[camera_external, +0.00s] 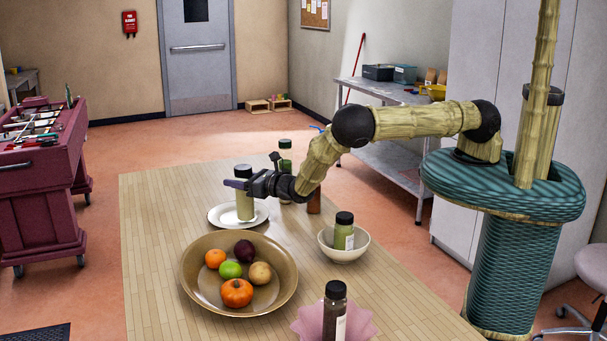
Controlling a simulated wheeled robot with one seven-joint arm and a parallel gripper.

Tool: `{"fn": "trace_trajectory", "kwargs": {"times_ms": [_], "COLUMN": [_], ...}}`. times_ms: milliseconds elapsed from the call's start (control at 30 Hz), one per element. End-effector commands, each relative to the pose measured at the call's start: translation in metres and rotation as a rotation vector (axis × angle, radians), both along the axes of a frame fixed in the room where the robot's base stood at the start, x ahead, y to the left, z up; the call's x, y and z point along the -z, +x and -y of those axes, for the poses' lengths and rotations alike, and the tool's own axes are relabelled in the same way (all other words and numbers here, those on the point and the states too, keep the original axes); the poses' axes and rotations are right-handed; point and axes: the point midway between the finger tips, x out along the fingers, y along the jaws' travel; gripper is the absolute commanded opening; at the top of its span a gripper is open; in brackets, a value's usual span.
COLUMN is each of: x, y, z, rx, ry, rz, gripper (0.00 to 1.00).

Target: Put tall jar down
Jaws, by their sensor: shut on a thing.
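A tall jar (245,207) with pale green contents and a dark lid is upright at the white plate (219,219) on the wooden table. My gripper (241,184) reaches in from the right and is shut on this jar near its upper part. The jar's base is over the plate; I cannot tell whether it touches it. The fingers hide part of the jar below its lid.
A brown bowl (191,279) of fruit stands in front of the plate. A jar (344,231) sits in a cream bowl (347,256), and a dark jar (335,312) in a pink bowl (365,324). The table's left side is clear.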

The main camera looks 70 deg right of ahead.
Motion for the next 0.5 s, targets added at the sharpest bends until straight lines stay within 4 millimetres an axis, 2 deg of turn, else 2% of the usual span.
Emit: {"fn": "trace_trajectory", "kwargs": {"times_ms": [500], "x": [0.0069], "y": [0.0001], "z": [0.0009], "rx": [0.001], "ry": [0.0], "rz": [0.003], "gripper": [0.18]}}
